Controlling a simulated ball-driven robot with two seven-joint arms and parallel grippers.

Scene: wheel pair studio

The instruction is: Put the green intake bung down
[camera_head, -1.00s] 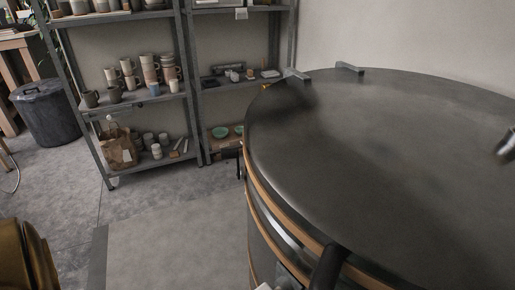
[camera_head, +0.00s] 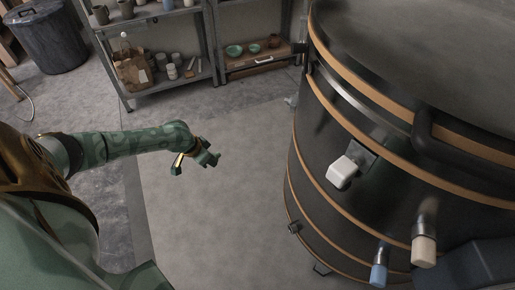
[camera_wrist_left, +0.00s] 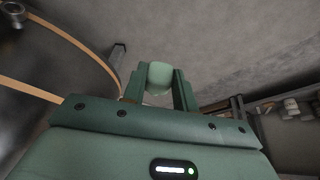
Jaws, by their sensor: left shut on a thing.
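The green intake bung (camera_wrist_left: 158,77) is pale green and rounded, held between the two fingers in the left wrist view. My left gripper (camera_head: 208,159) is shut on it. In the head view the gripper hangs in the air over the grey floor, left of the big dark kiln and apart from it; the bung is too small there to make out clearly. My right gripper is in neither current view.
The round dark kiln (camera_head: 330,130) with orange bands fills the right side. A white bung (camera_head: 342,173), a blue one (camera_head: 379,273) and a beige one (camera_head: 424,250) stick out of its wall. A shelf (camera_head: 215,45) with pottery and a bin (camera_head: 47,35) stand behind. The middle floor is clear.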

